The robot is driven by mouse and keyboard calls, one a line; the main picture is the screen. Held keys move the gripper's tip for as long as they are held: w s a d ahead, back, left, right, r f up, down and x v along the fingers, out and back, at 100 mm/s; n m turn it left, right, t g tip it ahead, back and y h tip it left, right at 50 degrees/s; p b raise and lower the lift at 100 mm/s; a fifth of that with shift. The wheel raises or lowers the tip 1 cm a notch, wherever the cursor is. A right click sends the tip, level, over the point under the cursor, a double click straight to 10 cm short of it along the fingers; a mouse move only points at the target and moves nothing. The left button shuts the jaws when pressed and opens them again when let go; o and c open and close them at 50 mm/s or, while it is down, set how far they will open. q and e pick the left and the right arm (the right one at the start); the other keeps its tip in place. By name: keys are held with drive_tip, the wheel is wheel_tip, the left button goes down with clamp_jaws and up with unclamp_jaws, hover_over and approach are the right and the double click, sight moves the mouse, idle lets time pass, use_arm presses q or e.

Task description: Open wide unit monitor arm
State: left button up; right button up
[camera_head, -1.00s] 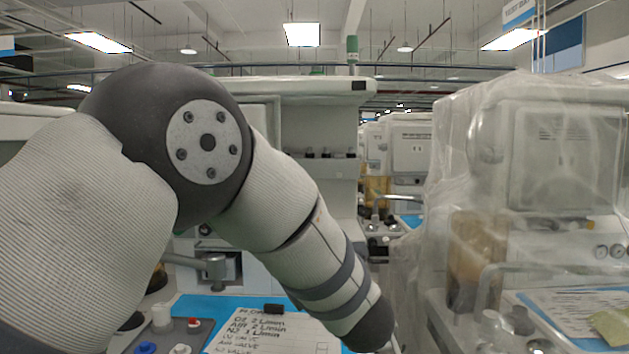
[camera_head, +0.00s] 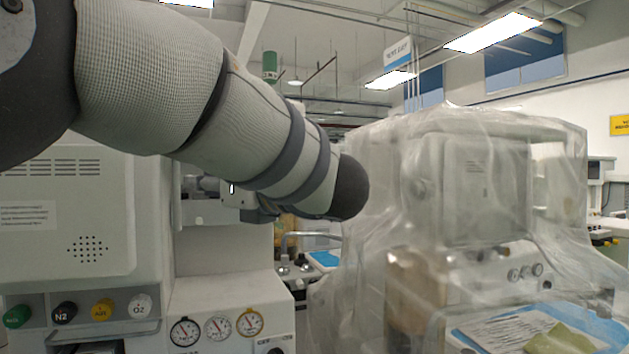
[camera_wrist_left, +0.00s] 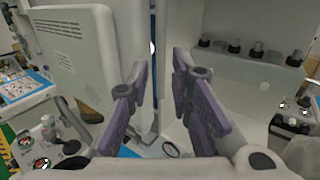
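A beige monitor housing (camera_head: 65,215), with vent slots, a label and a speaker grid, stands at the left in the head view, partly behind my left arm. A pale panel with a label, likely the same housing (camera_wrist_left: 85,85), fills the upper left of the left wrist view. I cannot clearly make out the monitor's arm. My left gripper (camera_wrist_left: 160,75) is open, its two purple-padded fingers apart, with the housing's right edge just beyond the left finger. No object is clearly held. In the head view the gripper is mostly hidden behind my left forearm. My right gripper is not in view.
Below the housing are coloured knobs (camera_head: 102,309) and a panel with round gauges (camera_head: 217,328). A plastic-covered unit (camera_head: 480,200) stands close on the right. A shelf (camera_wrist_left: 250,68) with several dark-capped items is at the wrist view's upper right.

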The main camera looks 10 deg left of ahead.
sight(178, 181)
use_arm(q)
drive_tip(key=x, duration=0.7)
clamp_jaws()
drive_tip(key=shift+w, duration=0.1)
